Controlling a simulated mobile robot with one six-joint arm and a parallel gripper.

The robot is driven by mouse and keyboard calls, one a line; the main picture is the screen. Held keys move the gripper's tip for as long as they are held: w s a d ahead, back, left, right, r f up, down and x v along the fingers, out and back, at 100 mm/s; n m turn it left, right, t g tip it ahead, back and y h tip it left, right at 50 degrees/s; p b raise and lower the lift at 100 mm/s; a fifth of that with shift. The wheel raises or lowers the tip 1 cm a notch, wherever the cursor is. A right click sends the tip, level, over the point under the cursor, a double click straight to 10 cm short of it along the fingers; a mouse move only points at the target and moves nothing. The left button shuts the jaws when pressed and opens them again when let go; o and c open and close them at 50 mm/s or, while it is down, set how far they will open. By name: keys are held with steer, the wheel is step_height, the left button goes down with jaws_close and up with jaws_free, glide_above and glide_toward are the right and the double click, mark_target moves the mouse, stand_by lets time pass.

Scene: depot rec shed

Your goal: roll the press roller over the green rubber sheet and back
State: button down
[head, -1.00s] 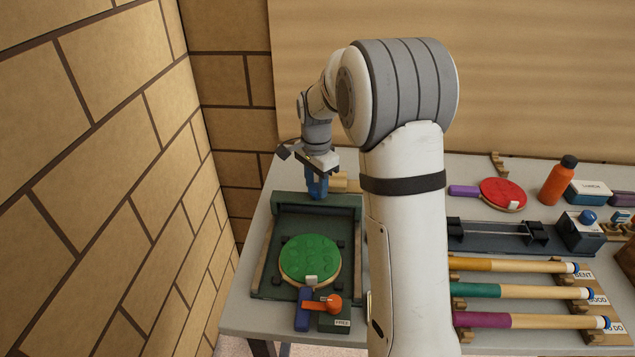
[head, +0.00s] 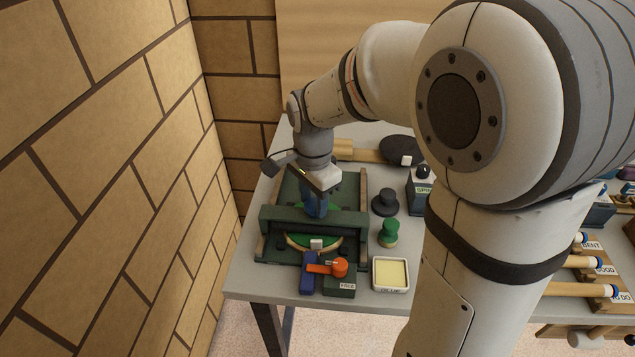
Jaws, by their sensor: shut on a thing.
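The press roller (head: 338,223), a dark green crossbar unit, stands across the press bed (head: 262,247) and over the paddle. The green rubber sheet (head: 300,241) lies on the round paddle; only its near edge and a small part behind the bar show, the rest being hidden by the roller and my gripper. My gripper (head: 315,208) points down at the middle of the bar, shut on the roller's blue handle. The fingertips are partly hidden by the wrist. The paddle's blue grip (head: 308,280) sticks out toward the front of the table.
An orange lever (head: 328,267) on a block labelled FREE (head: 345,288) stands at the bed's near edge. A yellow pad tray (head: 391,274), a green-knobbed stamp (head: 389,233) and a black knob (head: 385,202) are to the right. The brick wall (head: 150,180) is close on the left.

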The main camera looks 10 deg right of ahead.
steer(key=shift+s+a, duration=0.2)
steer(key=shift+s, duration=0.8)
steer(key=shift+f, duration=0.1)
steer(key=c, duration=0.9)
jaws_free()
steer(key=shift+s, duration=0.1)
step_height(320, 180, up, 8)
steer(key=shift+c, duration=0.5)
